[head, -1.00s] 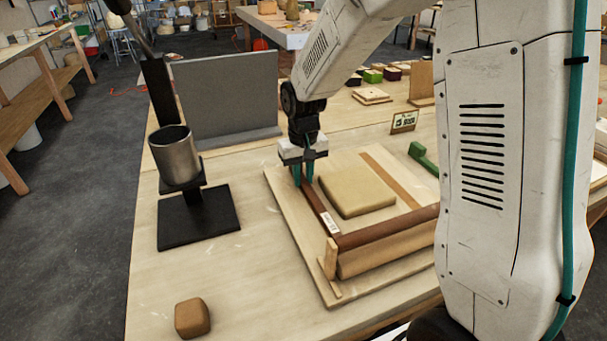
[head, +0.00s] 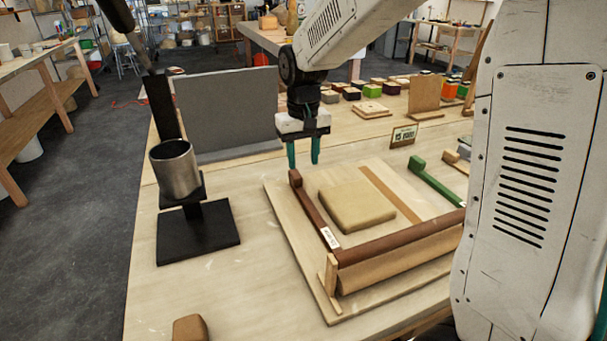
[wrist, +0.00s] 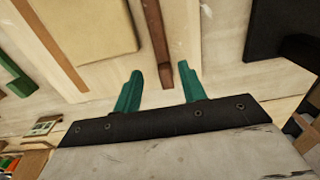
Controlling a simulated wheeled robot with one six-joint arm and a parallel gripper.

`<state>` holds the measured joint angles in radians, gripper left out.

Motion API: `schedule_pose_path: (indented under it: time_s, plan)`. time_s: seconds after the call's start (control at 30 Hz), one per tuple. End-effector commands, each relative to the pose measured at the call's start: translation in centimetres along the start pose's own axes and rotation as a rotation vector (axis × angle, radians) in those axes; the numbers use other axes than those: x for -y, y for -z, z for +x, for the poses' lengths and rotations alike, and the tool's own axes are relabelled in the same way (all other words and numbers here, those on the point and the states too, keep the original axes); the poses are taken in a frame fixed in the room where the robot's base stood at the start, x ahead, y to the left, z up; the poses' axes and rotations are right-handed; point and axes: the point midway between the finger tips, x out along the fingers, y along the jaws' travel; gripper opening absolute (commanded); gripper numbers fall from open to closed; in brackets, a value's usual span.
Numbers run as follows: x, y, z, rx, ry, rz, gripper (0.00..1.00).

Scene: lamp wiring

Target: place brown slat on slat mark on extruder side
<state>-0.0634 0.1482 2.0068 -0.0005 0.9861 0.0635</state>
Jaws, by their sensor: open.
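The brown slat (head: 313,209) lies flat along the left edge of the pale board, the side toward the extruder (head: 176,168). It has a raised block at its far end and a white label near its near end. It also shows in the wrist view (wrist: 156,38), lying lengthwise between the fingers. My gripper (head: 303,160) is open and empty, above the slat's far end and apart from it. The green fingers show in the wrist view (wrist: 160,75). No mark shows under the slat; a tan strip (head: 389,191) is visible on the board's other side.
A tan clay slab (head: 356,205) lies on the board right of the slat. A brown roller (head: 400,238) crosses the near end. A green slat (head: 437,184) lies at the right. A brown block (head: 190,329) sits at the front. The table between extruder and board is clear.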

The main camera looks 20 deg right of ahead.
Motion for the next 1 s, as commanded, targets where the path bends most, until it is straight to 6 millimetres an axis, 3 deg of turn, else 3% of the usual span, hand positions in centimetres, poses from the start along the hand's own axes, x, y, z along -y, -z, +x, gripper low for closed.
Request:
schedule_pose_path:
  time_s: [0.1,0.33,0.47,0.57,0.73,1.0]
  plan:
    - [0.0,0.0,-1.5,-0.001,0.0,0.0,0.41]
    - [0.0,-0.1,-2.3,0.0,0.0,0.0,0.41]
    - [-0.3,-1.8,-3.6,-0.009,0.0,0.0,0.41]
    - [-0.8,-5.1,-5.4,-0.025,0.001,0.0,0.41]
    - [-1.8,-12.8,-8.1,-0.055,0.001,0.001,0.41]
    - [-2.8,-24.4,-8.4,-0.097,-0.001,0.002,0.41]
